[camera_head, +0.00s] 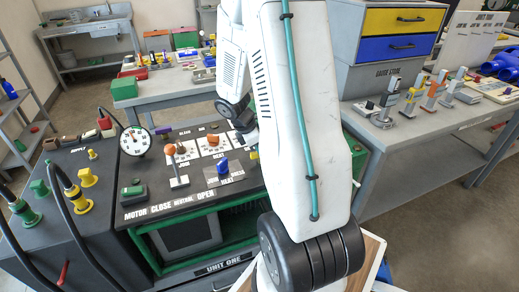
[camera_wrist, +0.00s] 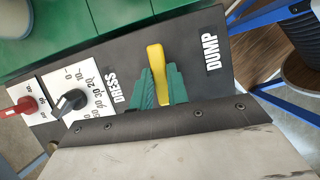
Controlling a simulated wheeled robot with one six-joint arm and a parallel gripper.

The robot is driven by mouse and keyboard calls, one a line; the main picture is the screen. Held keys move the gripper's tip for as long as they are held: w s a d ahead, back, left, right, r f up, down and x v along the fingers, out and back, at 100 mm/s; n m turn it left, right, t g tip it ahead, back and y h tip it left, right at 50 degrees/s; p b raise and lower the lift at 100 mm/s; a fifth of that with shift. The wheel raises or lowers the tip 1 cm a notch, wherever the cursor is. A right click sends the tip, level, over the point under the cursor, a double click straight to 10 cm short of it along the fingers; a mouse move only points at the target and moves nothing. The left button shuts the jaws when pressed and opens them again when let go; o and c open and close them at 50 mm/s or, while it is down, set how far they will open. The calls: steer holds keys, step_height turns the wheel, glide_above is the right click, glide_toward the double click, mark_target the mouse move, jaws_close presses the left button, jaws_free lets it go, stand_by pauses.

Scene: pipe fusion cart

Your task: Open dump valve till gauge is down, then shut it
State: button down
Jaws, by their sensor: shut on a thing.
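The yellow dump valve lever (camera_wrist: 155,58) stands on the dark panel beside the printed DUMP label (camera_wrist: 211,52). The green fingers of my gripper (camera_wrist: 161,86) are on both sides of it in the wrist view, shut on it. The lower part of the lever is hidden between the fingers. In the head view my white arm hides the gripper, and only a bit of yellow (camera_head: 254,155) shows at the arm's left edge. The round white gauge (camera_head: 135,141) stands at the left back of the panel. Its needle is too small to read.
Beside the lever are a black dial knob (camera_wrist: 70,101) and a red knob (camera_wrist: 20,107). The panel also has an orange-knobbed lever (camera_head: 175,165) and a blue knob (camera_head: 222,168). A black hose (camera_head: 80,225) loops at the left. A grey bench (camera_head: 400,130) stands right.

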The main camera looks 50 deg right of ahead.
steer(key=m+g+y, duration=0.1)
steer(key=m, duration=0.3)
steer(key=shift+w+d, duration=0.1)
steer(key=shift+d, duration=0.05)
steer(key=m, duration=0.2)
steer(key=m+y, duration=0.1)
steer(key=m, duration=0.1)
steer(key=shift+d+m+g+y, duration=0.1)
steer(key=shift+m+g+y, duration=0.2)
steer(key=shift+g, duration=0.1)
steer(key=m, duration=0.2)
steer(key=m+y, duration=0.1)
steer(key=m, duration=0.1)
steer(key=shift+w+d+y, duration=0.1)
steer(key=shift+d+y, duration=0.05)
steer(key=shift+y, duration=0.15)
steer(key=shift+d+m+y, duration=0.1)
steer(key=shift+m+y, duration=0.5)
steer(key=shift+m, duration=1)
steer(key=shift+r, duration=0.1)
